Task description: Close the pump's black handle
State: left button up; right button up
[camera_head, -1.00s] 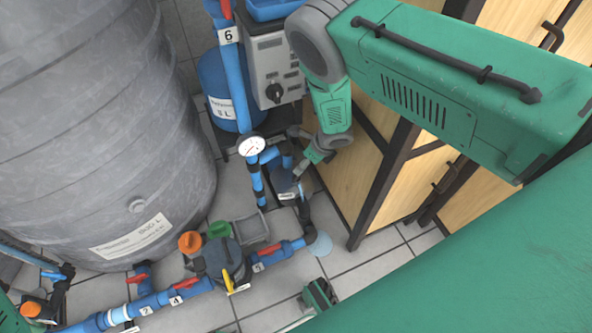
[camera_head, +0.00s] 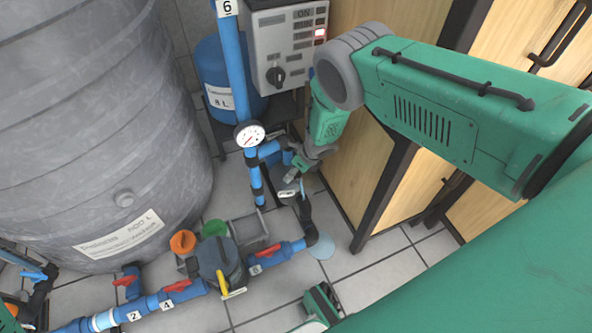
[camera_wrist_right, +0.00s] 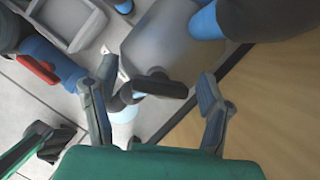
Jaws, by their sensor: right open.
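The grey pump (camera_wrist_right: 172,50) fills the upper middle of the right wrist view. Its black handle (camera_wrist_right: 160,84) sticks out on the near side, between my right gripper's two fingers. My right gripper (camera_wrist_right: 155,95) is open, with one finger on each side of the handle; I cannot tell whether either touches it. In the head view my right gripper (camera_head: 291,176) reaches down over the pump (camera_head: 287,193), which it partly hides. The handle cannot be made out there.
A large grey tank (camera_head: 90,120) stands at left. Blue pipes with red valve handles (camera_head: 178,286) run along the floor. A pressure gauge (camera_head: 250,134) and a blue riser stand close to my right gripper. A control box (camera_head: 287,50) is behind, wooden cabinets (camera_head: 350,150) at right.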

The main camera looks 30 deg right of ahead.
jog(key=shift+d+f, duration=0.1)
jog(key=shift+d, duration=0.25)
jog(key=c, duration=1.2)
pick_arm(q)
jog(key=shift+d+r, duration=0.15)
jog(key=shift+d, duration=0.1)
pick_arm(e)
jog(key=shift+o, duration=0.2)
